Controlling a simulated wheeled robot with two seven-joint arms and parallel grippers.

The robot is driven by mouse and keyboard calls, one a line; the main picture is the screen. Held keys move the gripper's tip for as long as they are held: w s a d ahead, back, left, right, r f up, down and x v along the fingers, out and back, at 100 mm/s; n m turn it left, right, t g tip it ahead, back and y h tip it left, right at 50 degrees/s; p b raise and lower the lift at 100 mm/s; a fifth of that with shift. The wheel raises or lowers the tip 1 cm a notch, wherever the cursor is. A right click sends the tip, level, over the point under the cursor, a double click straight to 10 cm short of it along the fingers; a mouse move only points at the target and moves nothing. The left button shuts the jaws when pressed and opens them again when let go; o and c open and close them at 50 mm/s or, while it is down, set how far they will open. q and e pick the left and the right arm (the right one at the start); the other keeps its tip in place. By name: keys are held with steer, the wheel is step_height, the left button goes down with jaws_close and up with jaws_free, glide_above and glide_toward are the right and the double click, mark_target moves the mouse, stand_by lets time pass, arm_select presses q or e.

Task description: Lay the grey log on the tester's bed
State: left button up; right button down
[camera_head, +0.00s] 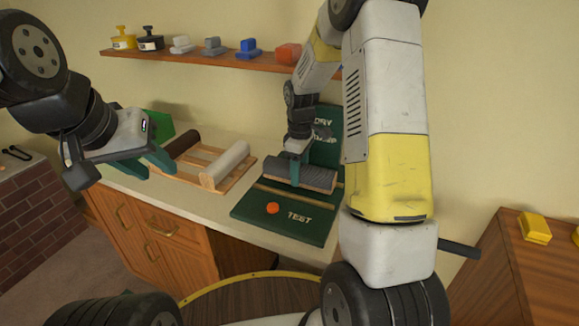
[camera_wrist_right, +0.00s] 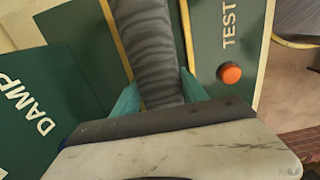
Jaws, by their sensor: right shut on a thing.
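The grey log (camera_head: 316,177) is in my right gripper (camera_head: 295,172), over the green tester (camera_head: 310,232). In the right wrist view the grey log (camera_wrist_right: 146,45) runs between the teal fingers (camera_wrist_right: 161,94), roughly parallel to two tan strips (camera_wrist_right: 184,30) of the tester's bed and between them. Whether it touches the bed is hard to tell. The tester bears the word TEST and an orange button (camera_head: 273,208), also in the wrist view (camera_wrist_right: 229,73). My left gripper (camera_head: 148,163) is open and empty at the left of the counter.
A wooden rack (camera_head: 193,182) left of the tester holds a pale log (camera_head: 225,164) and a dark log (camera_head: 182,143). A green sign with DAMP (camera_wrist_right: 45,115) stands behind. A shelf (camera_head: 180,56) carries several small coloured items. A green box (camera_head: 157,125) is at the back left.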

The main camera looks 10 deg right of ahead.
steer(key=shift+a+f, duration=0.1)
steer(key=shift+f, duration=1)
steer(key=shift+f, duration=0.2)
steer(key=c, duration=0.9)
jaws_free()
steer(key=shift+r, duration=0.15)
